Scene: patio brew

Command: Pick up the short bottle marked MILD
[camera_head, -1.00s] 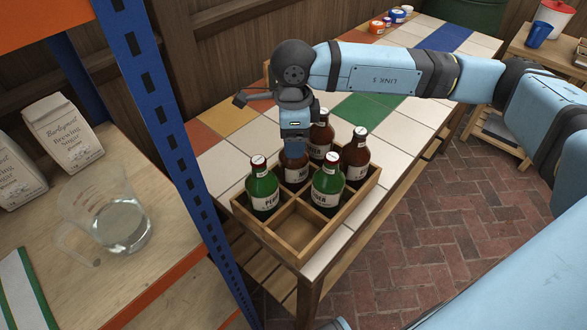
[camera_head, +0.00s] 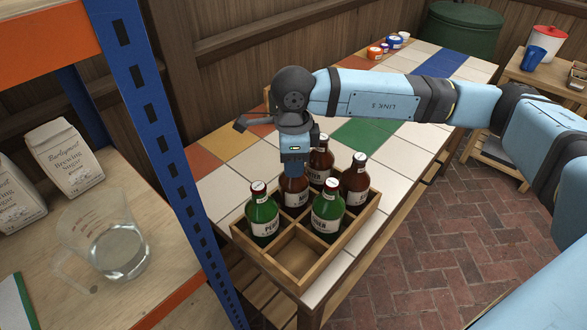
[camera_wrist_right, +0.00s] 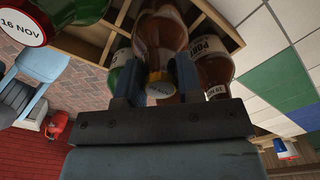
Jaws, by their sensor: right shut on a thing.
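My right gripper (camera_head: 294,172) is shut around the neck of a brown bottle (camera_head: 293,193), pointing straight down from above. The bottle stands in a wooden crate (camera_head: 330,252); its label seems to start with M, but I cannot read it fully. In the right wrist view the held bottle (camera_wrist_right: 162,32) shows between the fingers (camera_wrist_right: 160,85), with a yellowish cap. It appears upright, in the crate's left back part. My left gripper is not in view.
Green bottles (camera_head: 262,217) (camera_head: 327,208) and brown bottles (camera_head: 320,160) (camera_head: 355,182) stand close around the held one. The crate's front compartment is empty. The crate sits on a tiled table (camera_head: 400,150). A blue shelf post (camera_head: 160,120) rises at left.

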